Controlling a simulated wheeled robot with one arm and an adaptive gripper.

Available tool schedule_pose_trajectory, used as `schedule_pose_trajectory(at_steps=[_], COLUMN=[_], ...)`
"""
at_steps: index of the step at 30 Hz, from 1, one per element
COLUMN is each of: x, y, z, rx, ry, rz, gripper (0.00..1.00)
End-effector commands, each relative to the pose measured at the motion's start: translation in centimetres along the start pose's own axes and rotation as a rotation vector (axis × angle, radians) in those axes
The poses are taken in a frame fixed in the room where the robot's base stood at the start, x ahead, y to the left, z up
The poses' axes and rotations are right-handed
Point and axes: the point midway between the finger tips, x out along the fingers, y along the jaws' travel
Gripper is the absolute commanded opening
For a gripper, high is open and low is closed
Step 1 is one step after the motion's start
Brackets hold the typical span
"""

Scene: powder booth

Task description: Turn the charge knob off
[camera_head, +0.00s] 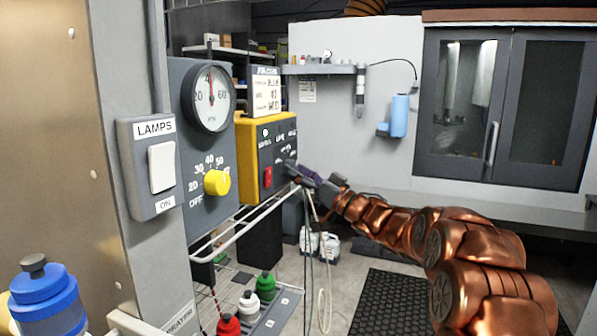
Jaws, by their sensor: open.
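A round yellow knob (217,183) sits on a grey panel (190,150) at the left. Around it are marks OFF, 20, 30, 40 and 50, with OFF at its lower left. Its pointer is too small to read, and no word "charge" is legible on it. To its right is a yellow box (244,160) with a dark face, a red rocker switch (267,177) and small controls with unreadable labels. My gripper (291,168) is open and looks empty at the right edge of this dark face, right of the yellow knob. Whether it touches the box is unclear.
A round gauge (209,97) sits above the knob. A LAMPS switch (161,167) is to its left. A wire rack (240,232) juts out below, with hoses hanging by my gripper. Floor lies open around a black mat (395,305).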

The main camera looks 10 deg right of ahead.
Motion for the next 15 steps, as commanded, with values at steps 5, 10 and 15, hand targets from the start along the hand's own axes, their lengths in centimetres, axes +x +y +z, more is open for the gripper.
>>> schedule_pose_trajectory(at_steps=[5,10,15], x=[-0.02,-0.03,-0.03], y=[0.02,0.03,0.04], z=[0.02,0.02,0.02], rx=[0.000,0.000,0.000], ry=[0.000,0.000,0.000], rz=[0.000,0.001,0.001], gripper=[0.67,0.49,0.31])
